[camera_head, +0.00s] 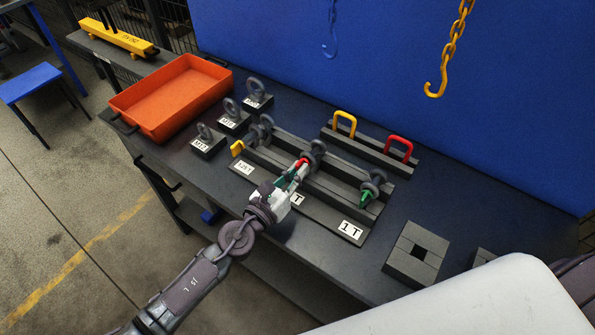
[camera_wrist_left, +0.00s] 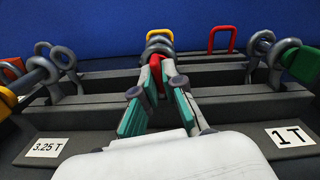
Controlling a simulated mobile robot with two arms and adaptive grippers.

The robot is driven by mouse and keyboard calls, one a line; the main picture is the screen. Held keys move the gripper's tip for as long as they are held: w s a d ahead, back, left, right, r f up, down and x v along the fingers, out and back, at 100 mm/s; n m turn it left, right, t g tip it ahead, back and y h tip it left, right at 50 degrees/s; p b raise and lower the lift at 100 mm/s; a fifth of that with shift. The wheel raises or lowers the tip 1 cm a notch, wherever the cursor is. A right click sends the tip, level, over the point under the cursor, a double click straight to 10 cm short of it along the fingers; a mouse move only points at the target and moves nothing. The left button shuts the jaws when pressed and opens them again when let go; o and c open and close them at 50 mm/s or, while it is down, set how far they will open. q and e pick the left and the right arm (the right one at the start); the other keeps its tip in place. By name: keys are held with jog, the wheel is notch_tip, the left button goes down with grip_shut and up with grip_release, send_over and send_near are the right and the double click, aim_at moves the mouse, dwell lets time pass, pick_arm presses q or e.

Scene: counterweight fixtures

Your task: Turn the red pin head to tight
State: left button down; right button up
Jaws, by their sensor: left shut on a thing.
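The red pin head (camera_head: 303,162) is on the middle shackle (camera_head: 314,152) of the dark fixture. It also shows in the left wrist view (camera_wrist_left: 155,61), at the far end of the fingers. My left gripper (camera_head: 297,172) is shut on the red pin head, with its green-padded fingers (camera_wrist_left: 160,88) on either side of it. The fingers hide part of the head, and I cannot tell how far the pin is turned. A shackle with a yellow pin head (camera_head: 237,148) stands to the left. One with a green pin head (camera_head: 367,197) stands to the right, behind the 1 T label (camera_head: 350,230).
An orange tray (camera_head: 172,98) sits at the table's left. Several small labelled blocks with grey eyes stand beside it. Yellow (camera_head: 345,122) and red (camera_head: 399,147) handles rise from the rear bar. A yellow hook (camera_head: 435,88) hangs above. A square block (camera_head: 415,253) lies right.

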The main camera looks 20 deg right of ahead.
pick_arm(q)
jog(key=shift+m, duration=1.1)
jog(key=shift+f, duration=0.1)
jog(key=c, duration=1.3)
grip_release()
jog(key=shift+o, duration=0.2)
jog(key=v, duration=1.1)
jog(key=shift+s+a, duration=0.25)
jog(key=shift+a, duration=0.2)
